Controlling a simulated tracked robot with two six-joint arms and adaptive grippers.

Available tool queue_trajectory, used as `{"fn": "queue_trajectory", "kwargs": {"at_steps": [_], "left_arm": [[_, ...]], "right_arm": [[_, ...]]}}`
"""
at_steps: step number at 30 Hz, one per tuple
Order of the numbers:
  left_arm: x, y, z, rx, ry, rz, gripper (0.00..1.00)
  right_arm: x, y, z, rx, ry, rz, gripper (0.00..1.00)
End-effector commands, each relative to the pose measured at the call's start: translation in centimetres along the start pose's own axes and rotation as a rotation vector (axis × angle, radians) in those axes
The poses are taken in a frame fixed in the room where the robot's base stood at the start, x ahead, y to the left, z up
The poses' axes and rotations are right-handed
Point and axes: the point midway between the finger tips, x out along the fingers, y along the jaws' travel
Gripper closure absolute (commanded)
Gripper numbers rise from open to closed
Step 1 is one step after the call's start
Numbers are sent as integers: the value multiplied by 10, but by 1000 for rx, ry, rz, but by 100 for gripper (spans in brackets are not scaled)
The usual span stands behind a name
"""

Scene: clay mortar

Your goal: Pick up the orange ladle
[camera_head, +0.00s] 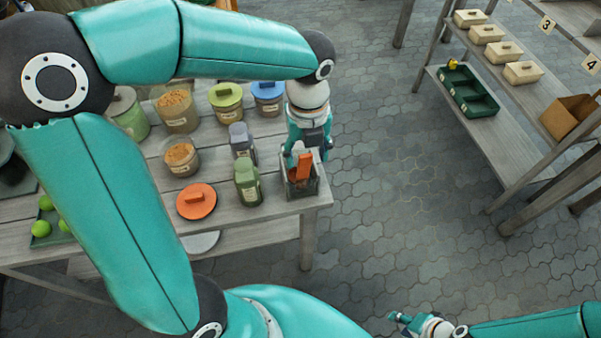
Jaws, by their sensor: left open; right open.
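The orange ladle (304,168) stands in a small grey open-topped box (301,189) at the right front corner of the wooden table. Only its upper orange part shows above the rim. My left gripper (299,158) points down right over the box, open, with its fingers close to the ladle's top. I cannot tell whether they touch it. My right gripper (398,325) is open and empty at the bottom edge of the view, over the floor and away from the table.
An orange lid (196,201), a green bottle (248,183) and a grey bottle (242,142) stand left of the box. Several jars, including one with a blue lid (268,98), stand behind. A shelf (495,130) with boxes is at right. Floor between is clear.

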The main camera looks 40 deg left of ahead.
Motion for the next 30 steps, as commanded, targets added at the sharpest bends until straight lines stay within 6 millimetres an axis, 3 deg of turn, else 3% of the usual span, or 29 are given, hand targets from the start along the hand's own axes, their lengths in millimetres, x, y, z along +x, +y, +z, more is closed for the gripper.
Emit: {"fn": "queue_trajectory", "kwargs": {"at_steps": [9,17,27,30], "left_arm": [[40,4,0,-1,1,3,42],[42,4,1,-1,0,0,42],[42,4,1,-1,-1,0,98],[42,4,1,-1,-1,0,100]], "right_arm": [[-1,0,0,0,0,0,59],[-1,0,0,0,0,0,59],[-1,0,0,0,0,0,59],[-1,0,0,0,0,0,59]]}}
